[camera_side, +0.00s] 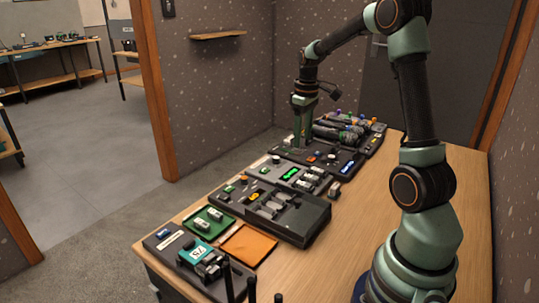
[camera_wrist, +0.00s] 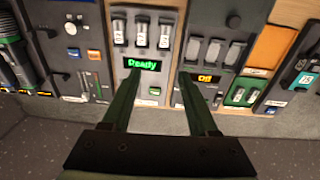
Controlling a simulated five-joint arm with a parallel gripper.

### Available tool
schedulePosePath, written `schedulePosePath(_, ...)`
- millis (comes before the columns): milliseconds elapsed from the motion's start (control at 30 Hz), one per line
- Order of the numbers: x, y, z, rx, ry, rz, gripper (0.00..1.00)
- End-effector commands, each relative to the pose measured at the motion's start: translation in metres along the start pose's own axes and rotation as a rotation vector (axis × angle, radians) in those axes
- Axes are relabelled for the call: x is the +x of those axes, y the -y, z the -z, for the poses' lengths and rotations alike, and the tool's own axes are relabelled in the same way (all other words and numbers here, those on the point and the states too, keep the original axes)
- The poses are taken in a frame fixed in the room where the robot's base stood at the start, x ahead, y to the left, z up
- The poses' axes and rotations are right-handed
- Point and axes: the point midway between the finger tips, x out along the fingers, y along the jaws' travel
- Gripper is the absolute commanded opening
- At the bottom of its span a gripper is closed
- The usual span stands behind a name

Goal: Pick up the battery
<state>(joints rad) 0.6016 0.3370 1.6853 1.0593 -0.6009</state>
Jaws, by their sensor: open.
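My gripper (camera_wrist: 157,76) is open and empty, its two green fingers pointing at the grey "Ready" charger panel (camera_wrist: 142,95) in the wrist view. In the side view my gripper (camera_side: 302,143) hangs over the far half of the row of panels. Several white-and-grey cells that look like batteries (camera_wrist: 141,33) stand in slots at the top of the "Ready" panel, beyond the fingertips. Two more battery-like cells, white and green (camera_wrist: 240,95), lie on a green tray (camera_side: 188,222). I cannot tell which one is the task's battery.
A dark panel (camera_wrist: 228,52) with a lit "Off" display and grey slots sits right of the "Ready" panel. An orange tray (camera_side: 250,243) lies beside the green one. Dark cylinders (camera_side: 340,132) lie at the far end. Bare wooden tabletop (camera_side: 345,215) is free in front.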

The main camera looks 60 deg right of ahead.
Motion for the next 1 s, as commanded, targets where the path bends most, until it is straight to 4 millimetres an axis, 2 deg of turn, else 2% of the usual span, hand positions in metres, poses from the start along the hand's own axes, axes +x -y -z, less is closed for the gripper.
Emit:
schedulePosePath(33,0.011,-0.013,-0.003,0.005,0.018,0.011,0.6)
schedulePosePath(100,0.02,-0.025,-0.006,0.003,0.034,0.022,0.6)
schedulePosePath(233,0.03,-0.036,-0.01,0.0,0.049,0.033,0.6)
schedulePosePath(367,0.044,-0.038,-0.012,-0.001,0.053,0.037,0.6)
schedulePosePath(600,0.083,-0.036,-0.014,-0.001,0.053,0.037,0.6)
schedulePosePath(867,0.103,-0.037,-0.015,0.0,0.051,0.035,0.6)
schedulePosePath(1000,0.12,-0.04,-0.018,0.0,0.053,0.037,0.6)
